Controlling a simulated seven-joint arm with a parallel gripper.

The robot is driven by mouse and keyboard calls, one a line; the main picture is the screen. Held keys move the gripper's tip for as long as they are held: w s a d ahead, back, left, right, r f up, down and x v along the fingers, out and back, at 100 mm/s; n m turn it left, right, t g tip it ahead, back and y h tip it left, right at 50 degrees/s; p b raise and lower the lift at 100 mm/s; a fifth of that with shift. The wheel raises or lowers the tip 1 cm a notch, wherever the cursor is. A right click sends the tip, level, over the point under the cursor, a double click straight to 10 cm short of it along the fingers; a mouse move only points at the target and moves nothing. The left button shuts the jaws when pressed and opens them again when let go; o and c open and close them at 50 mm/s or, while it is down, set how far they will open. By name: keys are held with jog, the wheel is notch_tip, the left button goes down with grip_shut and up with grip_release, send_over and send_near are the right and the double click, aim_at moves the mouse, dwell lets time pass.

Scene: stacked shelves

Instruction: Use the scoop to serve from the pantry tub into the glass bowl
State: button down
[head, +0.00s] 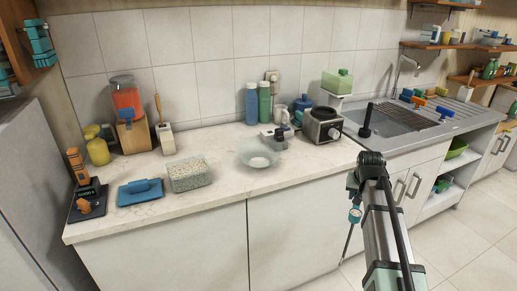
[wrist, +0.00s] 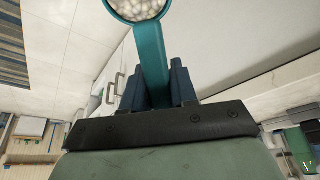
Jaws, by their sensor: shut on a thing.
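My gripper (wrist: 157,88) is shut on the handle of a teal scoop (wrist: 152,60). The scoop's round cup, at the top edge of the wrist view, holds pale, bean-like pieces. In the head view my gripper (head: 353,182) is in front of the counter, right of the bowl, with the scoop (head: 355,214) hanging small below it. The pantry tub (head: 190,184) is a clear rectangular container of pale pieces on the counter.
A blue lid with a handle (head: 140,191) lies left of the tub. Behind the bowl are a small dark-topped device (head: 279,138), bottles (head: 252,103) and a silver-black appliance (head: 323,125). The sink (head: 390,118) is at right. The counter before the bowl is clear.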

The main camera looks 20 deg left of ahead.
jog(key=w+a+r+n, duration=0.1)
jog(key=a+r, duration=0.5)
jog(key=a, duration=0.7)
jog(key=w+a+r+n+y, duration=0.1)
jog(key=a+r, duration=0.4)
jog(key=a, duration=0.8)
jog(key=w+a+r+n, duration=0.1)
jog(key=a+r, duration=0.5)
jog(key=a, duration=0.8)
jog(key=shift+w+a+f+n+g+y, duration=0.3)
jog(key=shift+w+a+f+n, duration=0.5)
jog(key=shift+w, duration=1.15)
jog(key=shift+w+a+f+n+g+y, duration=0.25)
jog(key=shift+w+a+f+n, duration=0.5)
jog(key=shift+w, duration=1.2)
jog(key=shift+w+a+f+n+g+y, duration=0.15)
jog(key=shift+w+a+f+n+y, duration=0.25)
jog(key=shift+w+f+n, duration=1.15)
jog(key=shift+w+r+m, duration=0.3)
jog(key=shift+w+m, duration=0.05)
jog(key=shift+m, duration=0.25)
